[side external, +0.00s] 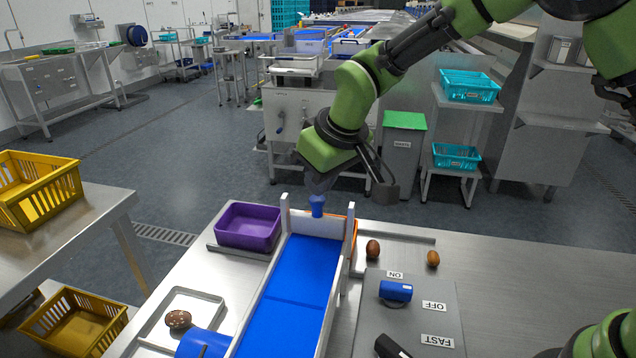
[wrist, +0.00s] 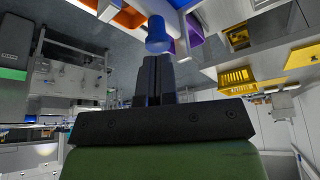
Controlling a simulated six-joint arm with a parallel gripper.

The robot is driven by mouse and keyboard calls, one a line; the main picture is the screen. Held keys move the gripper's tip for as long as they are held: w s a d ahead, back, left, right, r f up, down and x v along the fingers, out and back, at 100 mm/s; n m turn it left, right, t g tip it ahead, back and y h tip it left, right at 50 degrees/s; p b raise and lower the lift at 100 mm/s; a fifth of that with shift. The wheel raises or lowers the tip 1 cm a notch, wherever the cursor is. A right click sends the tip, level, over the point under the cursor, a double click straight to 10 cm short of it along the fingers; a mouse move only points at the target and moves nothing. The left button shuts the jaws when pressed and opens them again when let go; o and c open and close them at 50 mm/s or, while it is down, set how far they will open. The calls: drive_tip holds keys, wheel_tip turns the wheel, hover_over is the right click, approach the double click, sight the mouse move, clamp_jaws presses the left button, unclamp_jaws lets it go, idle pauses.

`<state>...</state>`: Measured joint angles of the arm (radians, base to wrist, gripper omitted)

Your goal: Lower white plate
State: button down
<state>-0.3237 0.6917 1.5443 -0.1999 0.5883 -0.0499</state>
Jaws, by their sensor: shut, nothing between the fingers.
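The white plate (side external: 303,222) stands upright between two white posts at the far end of a blue belt (side external: 290,280). Its blue knob (side external: 317,207) sticks up from its top edge. I cannot tell whether there is a gap under the plate. My gripper (side external: 318,190) is just above the knob, pointing down, with its fingers partly blurred into the background. In the wrist view my gripper (wrist: 157,60) shows its dark fingers shut together and empty. The blue knob (wrist: 158,36) is just beyond the fingertips; I cannot tell whether they touch.
A purple bin (side external: 248,228) stands left of the belt, and an orange bin (side external: 352,238) shows behind the right post. Two brown dates (side external: 373,249) (side external: 433,259) lie to the right. A control panel (side external: 430,300) has a blue switch (side external: 395,291). A speckled date (side external: 178,319) lies in a tray (side external: 205,295).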

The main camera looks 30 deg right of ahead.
sight(323, 200)
wheel_tip(323, 200, up, 7)
drive_tip(key=shift+f, duration=0.2)
idle(0.4)
idle(0.3)
drive_tip(key=s+d+r+m, duration=0.2)
drive_tip(key=s+d+r, duration=0.3)
drive_tip(key=s+r, duration=0.1)
drive_tip(key=s+d+m+t, duration=0.1)
drive_tip(key=s+d+m, duration=0.1)
drive_tip(key=s, duration=0.8)
drive_tip(key=s+d+r+m+t, duration=0.1)
drive_tip(key=s+d+m, duration=0.2)
drive_tip(key=s, duration=0.6)
drive_tip(key=shift+s+d+t+y, duration=0.15)
drive_tip(key=shift+s+t+y, duration=0.25)
